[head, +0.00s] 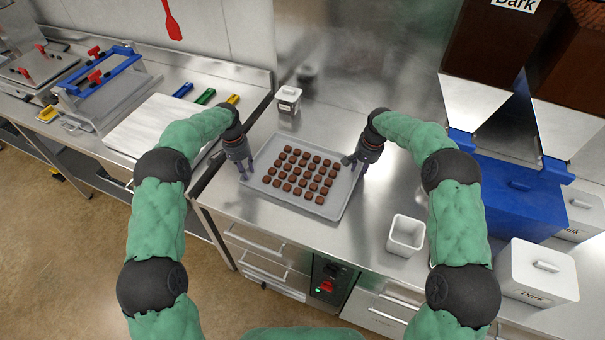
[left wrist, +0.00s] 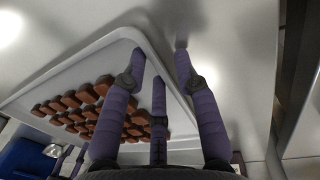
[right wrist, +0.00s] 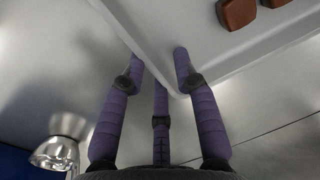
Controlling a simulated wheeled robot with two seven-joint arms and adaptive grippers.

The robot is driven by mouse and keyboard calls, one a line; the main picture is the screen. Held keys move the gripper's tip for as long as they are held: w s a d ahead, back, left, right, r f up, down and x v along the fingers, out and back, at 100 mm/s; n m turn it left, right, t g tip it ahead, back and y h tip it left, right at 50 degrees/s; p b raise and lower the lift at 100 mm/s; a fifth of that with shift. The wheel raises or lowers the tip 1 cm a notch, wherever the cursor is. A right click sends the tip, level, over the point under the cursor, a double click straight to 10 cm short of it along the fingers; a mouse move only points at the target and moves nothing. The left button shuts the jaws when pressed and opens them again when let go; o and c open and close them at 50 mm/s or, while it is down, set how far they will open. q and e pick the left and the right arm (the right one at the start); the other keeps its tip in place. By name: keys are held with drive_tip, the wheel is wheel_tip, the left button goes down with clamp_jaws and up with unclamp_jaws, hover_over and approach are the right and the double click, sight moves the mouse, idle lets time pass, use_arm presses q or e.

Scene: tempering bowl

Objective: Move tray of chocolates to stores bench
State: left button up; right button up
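The grey tray (head: 334,206) lies flat on the steel bench and bears rows of brown chocolates (head: 301,174). My left gripper (head: 244,170) is at the tray's left edge. In the left wrist view its fingers (left wrist: 160,58) stand apart on either side of the tray rim (left wrist: 105,42). My right gripper (head: 354,162) is at the tray's right edge. In the right wrist view its fingers (right wrist: 159,60) also stand apart across the rim, near a tray corner. Both look open, with gaps beside the rim. I cannot tell which surface is the stores bench.
A lidded white tub (head: 289,99) stands behind the tray, and an empty white container (head: 405,235) stands to its right. A blue bin (head: 515,200) and a white Dark tub (head: 538,272) are further right. Another bench at left holds a pale board (head: 150,125) and coloured tools.

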use_arm(q)
clamp_jaws()
use_arm(e)
clamp_jaws()
use_arm(q)
drive_tip(key=shift+w+r, duration=0.1)
use_arm(e)
drive_tip(key=shift+w+r, duration=0.1)
use_arm(q)
drive_tip(key=shift+r, duration=0.1)
use_arm(e)
drive_tip(key=shift+r, duration=0.1)
